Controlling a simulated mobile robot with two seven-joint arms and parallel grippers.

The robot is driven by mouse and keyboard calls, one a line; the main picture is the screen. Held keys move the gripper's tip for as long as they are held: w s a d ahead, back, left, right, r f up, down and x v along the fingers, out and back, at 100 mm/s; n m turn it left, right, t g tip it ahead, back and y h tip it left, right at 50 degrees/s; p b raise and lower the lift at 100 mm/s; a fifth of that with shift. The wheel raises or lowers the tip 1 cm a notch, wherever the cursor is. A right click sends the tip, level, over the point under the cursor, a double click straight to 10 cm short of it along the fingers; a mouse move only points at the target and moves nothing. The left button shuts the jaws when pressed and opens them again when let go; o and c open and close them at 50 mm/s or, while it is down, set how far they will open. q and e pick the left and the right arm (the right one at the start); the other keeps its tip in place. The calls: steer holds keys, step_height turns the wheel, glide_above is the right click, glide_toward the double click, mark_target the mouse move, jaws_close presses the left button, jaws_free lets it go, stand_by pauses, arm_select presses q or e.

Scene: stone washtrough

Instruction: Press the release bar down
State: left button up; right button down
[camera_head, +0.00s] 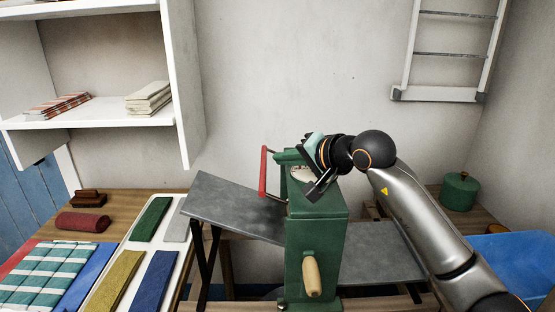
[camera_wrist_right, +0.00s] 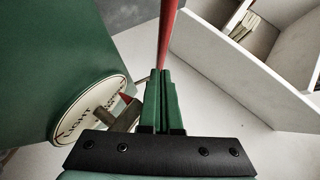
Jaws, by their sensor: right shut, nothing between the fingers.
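The red release bar (camera_head: 263,171) sticks out on the left side of the green machine (camera_head: 316,230) in the head view. It also shows in the right wrist view (camera_wrist_right: 168,35), running up from the fingertips. My right gripper (camera_head: 281,155) reaches over the machine's top from the right, its fingers pointing left near the bar's upper end. In the wrist view its green fingers (camera_wrist_right: 161,75) are together and hold nothing. They overlap the bar's end; I cannot tell whether they touch it. A round dial (camera_wrist_right: 92,108) with lettering sits beside the fingers. My left gripper is out of view.
A grey sloping board (camera_head: 235,205) lies left of the machine. A wooden crank handle (camera_head: 312,277) faces front. Folded cloths (camera_head: 55,272) and a white tray of coloured strips (camera_head: 108,258) are at left. A green pot (camera_head: 459,191) and blue tub (camera_head: 520,262) are at right.

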mark_target(263, 167)
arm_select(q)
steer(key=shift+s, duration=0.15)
arm_select(e)
steer(key=shift+a+f, duration=0.5)
steer(key=shift+a, duration=0.25)
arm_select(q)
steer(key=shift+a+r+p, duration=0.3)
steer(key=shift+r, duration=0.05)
arm_select(e)
steer(key=shift+a+f+n+h, duration=0.1)
steer(key=shift+a+n+h, duration=0.25)
steer(key=shift+n+h, duration=0.25)
arm_select(q)
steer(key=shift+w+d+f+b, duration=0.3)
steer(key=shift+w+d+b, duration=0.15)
steer(key=shift+b, duration=0.4)
arm_select(e)
steer(key=shift+a+f+n+g+h, duration=0.3)
steer(key=shift+a+f+g+h, duration=0.1)
steer(key=shift+a+f+h, duration=0.45)
steer(key=shift+d+r, duration=0.1)
steer(key=shift+r, duration=0.05)
